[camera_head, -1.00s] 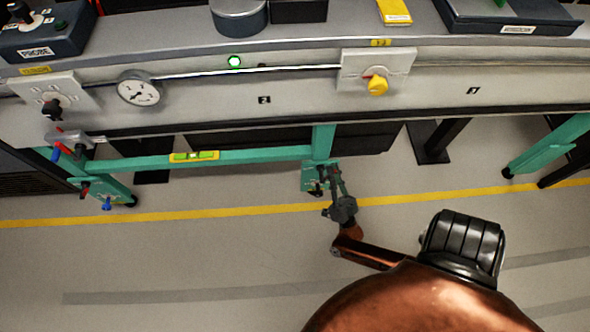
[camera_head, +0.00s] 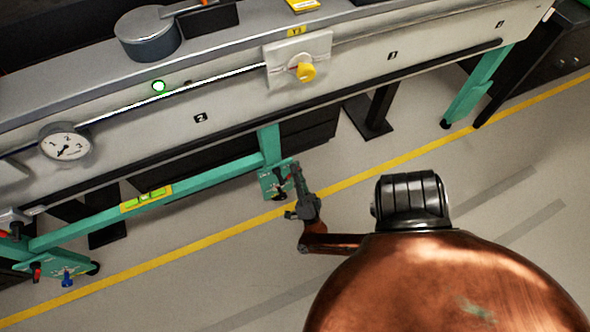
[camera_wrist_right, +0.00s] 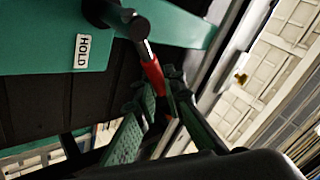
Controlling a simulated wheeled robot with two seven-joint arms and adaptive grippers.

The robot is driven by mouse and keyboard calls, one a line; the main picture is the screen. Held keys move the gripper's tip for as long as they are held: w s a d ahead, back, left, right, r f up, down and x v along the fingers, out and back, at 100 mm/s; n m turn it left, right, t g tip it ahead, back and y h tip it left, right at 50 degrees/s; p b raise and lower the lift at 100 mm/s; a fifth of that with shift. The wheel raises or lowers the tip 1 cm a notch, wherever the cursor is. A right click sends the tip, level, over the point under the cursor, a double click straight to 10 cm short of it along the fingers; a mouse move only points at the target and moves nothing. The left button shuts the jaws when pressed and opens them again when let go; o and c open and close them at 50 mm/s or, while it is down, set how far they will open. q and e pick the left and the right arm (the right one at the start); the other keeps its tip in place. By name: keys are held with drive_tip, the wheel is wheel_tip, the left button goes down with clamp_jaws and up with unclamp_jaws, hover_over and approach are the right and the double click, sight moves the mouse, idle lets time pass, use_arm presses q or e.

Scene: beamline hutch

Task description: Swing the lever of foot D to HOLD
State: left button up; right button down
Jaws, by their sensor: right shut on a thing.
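The green foot (camera_head: 275,184) under the bench's middle leg carries a white HOLD label (camera_wrist_right: 83,50), readable in the right wrist view. Its lever has a dark pivot and a red handle (camera_wrist_right: 153,74), which points down and right, away from the label in that view. My right gripper (camera_head: 294,172) is at this foot. In the right wrist view its green-padded fingers (camera_wrist_right: 165,112) are shut on the red handle's end. The fingers partly hide the handle. The foot's letter is not readable. My left gripper is out of view.
A second green foot (camera_head: 60,268) with red and blue handles stands at the left. A green crossbar (camera_head: 200,182) with a level vial joins the legs. The bench front has a gauge (camera_head: 66,146) and a yellow knob (camera_head: 305,72). The floor in front is clear.

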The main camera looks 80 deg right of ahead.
drive_tip(key=shift+a+f, duration=0.1)
drive_tip(key=shift+f, duration=0.05)
drive_tip(key=c, duration=2)
unclamp_jaws()
drive_tip(key=v, duration=1.2)
